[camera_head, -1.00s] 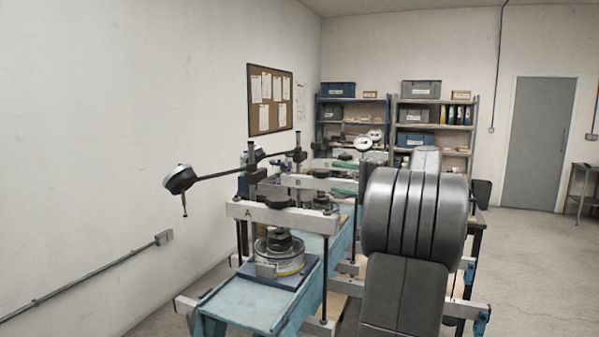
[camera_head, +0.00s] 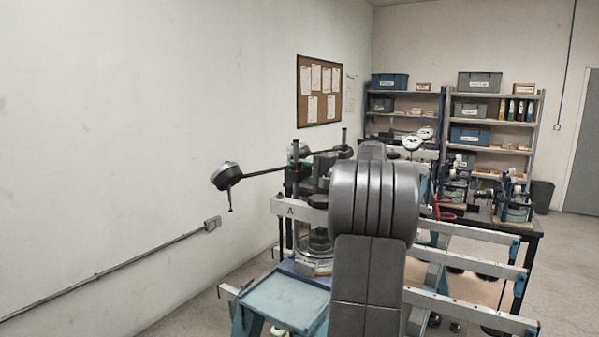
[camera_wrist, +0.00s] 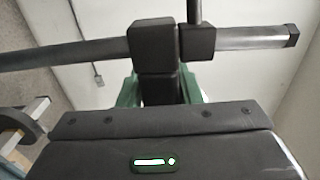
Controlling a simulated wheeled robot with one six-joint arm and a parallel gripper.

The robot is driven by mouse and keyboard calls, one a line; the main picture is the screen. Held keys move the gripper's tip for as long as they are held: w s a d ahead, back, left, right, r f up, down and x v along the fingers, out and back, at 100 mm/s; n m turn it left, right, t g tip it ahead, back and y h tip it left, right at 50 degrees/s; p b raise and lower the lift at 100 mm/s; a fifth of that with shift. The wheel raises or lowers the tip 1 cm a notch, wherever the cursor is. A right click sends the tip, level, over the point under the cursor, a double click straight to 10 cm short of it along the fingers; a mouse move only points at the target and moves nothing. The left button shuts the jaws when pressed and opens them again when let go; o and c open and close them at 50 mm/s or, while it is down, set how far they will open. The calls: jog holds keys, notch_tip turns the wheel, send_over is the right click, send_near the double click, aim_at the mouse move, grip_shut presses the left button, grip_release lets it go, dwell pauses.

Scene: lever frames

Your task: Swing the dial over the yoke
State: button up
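In the head view, a dark dial (camera_head: 226,176) with a thin stem pointing down hangs on the left end of a thin dark arm. The arm runs right to a clamp on an upright post. Below is the pale yoke (camera_head: 283,208) marked A; the dial is off to its left. My own grey arm covers the yoke's right part. In the wrist view, my gripper (camera_wrist: 160,92) shows two green fingers, apart, either side of a dark piece below a black clamp block (camera_wrist: 152,47) on a horizontal bar (camera_wrist: 70,55). Contact is unclear.
A pale blue bench top (camera_head: 285,298) lies in front of the yoke. The wall on the left stands near the dial. Shelves (camera_head: 490,130) stand at the back, and a dark table with small fixtures (camera_head: 515,205) is at the right.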

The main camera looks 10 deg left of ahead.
grip_shut()
jog(key=shift+g, duration=0.3)
jog(key=n+g+p, duration=0.1)
jog(key=g, duration=0.1)
jog(key=a+n+g+y+p, duration=0.1)
jog(key=g, duration=0.1)
jog(key=n+g+p, duration=0.1)
jog(key=n+p, duration=0.1)
jog(key=shift+s+a+r+g, duration=0.1)
jog(key=shift+a+r+g, duration=0.1)
jog(key=shift+a+g, duration=0.2)
jog(key=shift+s+a+f+n+g+p, duration=0.1)
jog(key=shift+a+n+g+p, duration=0.1)
jog(key=shift+n+g+p, duration=0.5)
jog(key=shift+s+a+f+n+g+p, duration=0.15)
jog(key=shift+n+g, duration=0.3)
jog(key=shift+g, duration=0.5)
jog(key=shift+s+a+r+n+g+p, duration=0.1)
jog(key=shift+a+n+g+p, duration=0.2)
jog(key=shift+n+g, duration=0.4)
jog(key=shift+d+f+g, duration=0.1)
jog(key=shift+g, duration=0.25)
jog(key=shift+o, duration=2.4)
grip_release()
